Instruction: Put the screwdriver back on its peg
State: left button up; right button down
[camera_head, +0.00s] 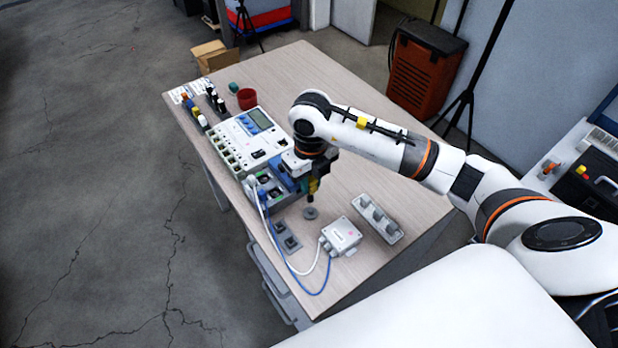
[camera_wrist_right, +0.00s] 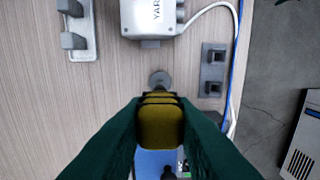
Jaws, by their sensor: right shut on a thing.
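My right gripper (camera_head: 313,184) is above the near part of the table, fingers pointing down. In the right wrist view its two dark green fingers (camera_wrist_right: 160,128) are shut on the screwdriver, whose yellow handle (camera_wrist_right: 160,128) with dark rings lies between them. In the head view the screwdriver (camera_head: 313,187) is mostly hidden by the gripper. A small round grey disc (camera_head: 311,213) is on the table just below it, and also shows in the wrist view (camera_wrist_right: 160,78). I cannot tell whether this is the peg's base or whether the screwdriver touches it. My left gripper is not in view.
A white box (camera_head: 342,236) with cables stands nearby, between a grey block with knobs (camera_head: 379,218) and a grey two-socket plate (camera_head: 287,238). A white device with a screen (camera_head: 236,147) stands behind left. A red cup (camera_head: 247,99) is farther back. The far right tabletop is clear.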

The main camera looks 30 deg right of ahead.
aim_at(311, 197)
jog(key=shift+f+b, duration=1.35)
jog(key=shift+f, duration=0.7)
jog(key=shift+r, duration=0.3)
jog(key=shift+f+b, duration=1)
jog(key=shift+b, duration=0.05)
dwell(1.4)
jog(key=c, duration=1)
grip_release()
jog(key=shift+o, duration=0.2)
jog(key=shift+r+p, duration=2.35)
jog(key=shift+r, duration=1.15)
